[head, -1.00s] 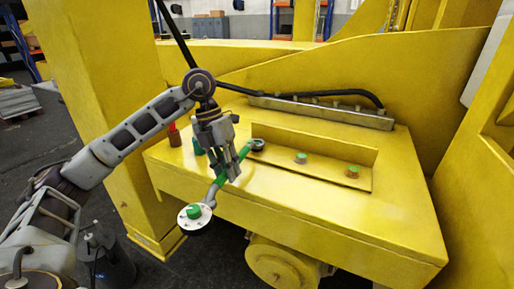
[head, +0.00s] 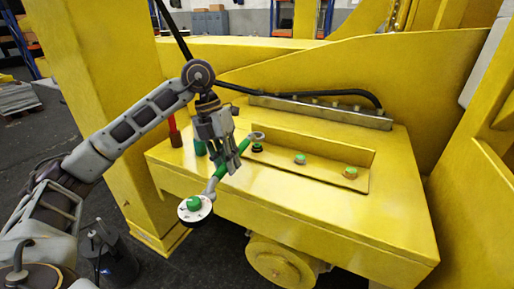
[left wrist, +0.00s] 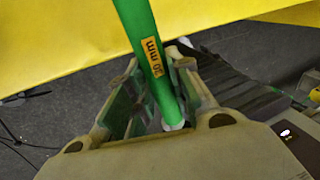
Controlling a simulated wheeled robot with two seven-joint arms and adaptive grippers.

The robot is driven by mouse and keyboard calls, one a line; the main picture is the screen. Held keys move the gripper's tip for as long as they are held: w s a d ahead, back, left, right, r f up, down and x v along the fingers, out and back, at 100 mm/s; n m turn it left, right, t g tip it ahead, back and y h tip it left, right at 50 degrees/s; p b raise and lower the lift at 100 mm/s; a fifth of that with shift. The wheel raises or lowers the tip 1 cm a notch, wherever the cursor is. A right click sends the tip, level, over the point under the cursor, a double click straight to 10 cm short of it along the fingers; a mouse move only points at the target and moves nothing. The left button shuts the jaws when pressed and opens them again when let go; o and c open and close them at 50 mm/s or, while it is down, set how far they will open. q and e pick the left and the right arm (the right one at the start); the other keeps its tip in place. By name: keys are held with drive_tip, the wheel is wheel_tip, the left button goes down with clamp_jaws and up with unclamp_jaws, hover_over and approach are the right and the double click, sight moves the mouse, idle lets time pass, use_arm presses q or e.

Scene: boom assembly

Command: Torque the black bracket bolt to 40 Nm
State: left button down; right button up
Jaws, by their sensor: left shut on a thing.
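My left gripper (head: 230,170) is shut around the green handle of a wrench (head: 211,184), held above the yellow deck. The wrench has a grey ring end at its far tip and a round white-and-black dial with a green knob (head: 194,203) at its near end. The ring end is in the air just above and behind the black bracket bolt (head: 257,148), apart from it in the picture. In the left wrist view the green handle (left wrist: 146,40) with an orange size label runs between the fingers. My right gripper is out of view.
Two more green-topped bolts (head: 300,159) sit to the right on the yellow bracket plate (head: 320,176). A red-handled tool (head: 174,130) and a green tool (head: 199,146) stand left of the gripper. A black hose (head: 330,93) runs along the back.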

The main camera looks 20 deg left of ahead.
use_arm(q)
drive_tip(key=shift+r, duration=0.35)
drive_tip(key=shift+r+p, duration=1.35)
drive_tip(key=shift+r, duration=0.1)
